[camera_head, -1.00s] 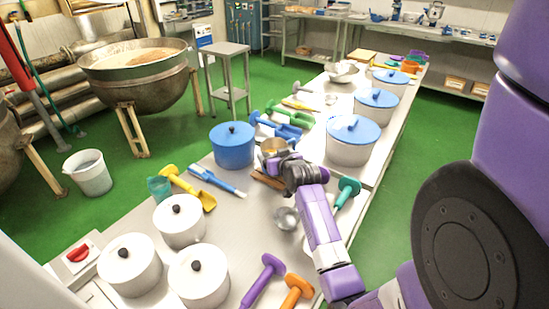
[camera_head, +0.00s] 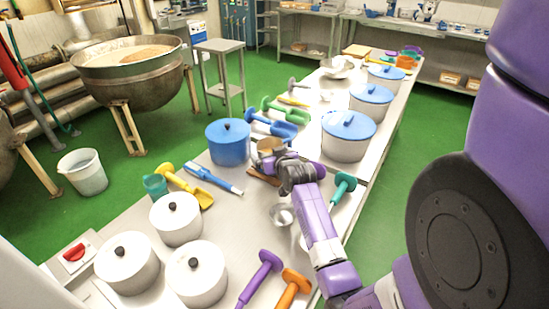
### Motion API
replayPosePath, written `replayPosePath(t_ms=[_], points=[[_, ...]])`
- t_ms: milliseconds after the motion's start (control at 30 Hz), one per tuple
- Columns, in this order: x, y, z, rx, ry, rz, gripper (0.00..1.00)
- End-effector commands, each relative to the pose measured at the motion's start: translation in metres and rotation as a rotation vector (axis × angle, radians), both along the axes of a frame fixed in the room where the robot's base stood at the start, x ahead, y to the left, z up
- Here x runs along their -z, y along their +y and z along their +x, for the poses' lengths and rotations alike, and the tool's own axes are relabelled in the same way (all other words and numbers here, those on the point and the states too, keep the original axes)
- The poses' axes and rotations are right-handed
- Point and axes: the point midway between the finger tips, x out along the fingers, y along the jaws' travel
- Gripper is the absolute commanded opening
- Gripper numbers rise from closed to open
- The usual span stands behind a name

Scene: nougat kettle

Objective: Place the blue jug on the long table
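The long table (camera_head: 236,202) runs from the near left to the far right. I cannot single out a blue jug for sure. A small teal jug-like vessel (camera_head: 155,186) stands at the table's left edge, and small blue items (camera_head: 376,16) sit on the far bench. My gripper (camera_head: 272,165) is low over the middle of the table, beside a small brass-coloured vessel (camera_head: 268,145) and above a brown board (camera_head: 262,177). Its fingers are hidden by its own wrist, so I cannot tell whether it is open or holds anything.
A blue lidded pot (camera_head: 228,147) stands left of my gripper. White pots (camera_head: 175,222) crowd the near left, and blue-lidded pots (camera_head: 347,142) line the right. Scoops, such as a yellow one (camera_head: 186,185), lie around. A small metal bowl (camera_head: 281,215) sits near my forearm.

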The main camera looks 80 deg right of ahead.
Motion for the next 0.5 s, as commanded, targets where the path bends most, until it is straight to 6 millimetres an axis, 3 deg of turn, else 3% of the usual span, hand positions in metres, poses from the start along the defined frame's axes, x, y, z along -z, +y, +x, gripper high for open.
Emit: replayPosePath(t_ms=[500], points=[[-0.033, 0.067, -0.046, 0.000, 0.000, -0.002, 1.00]])
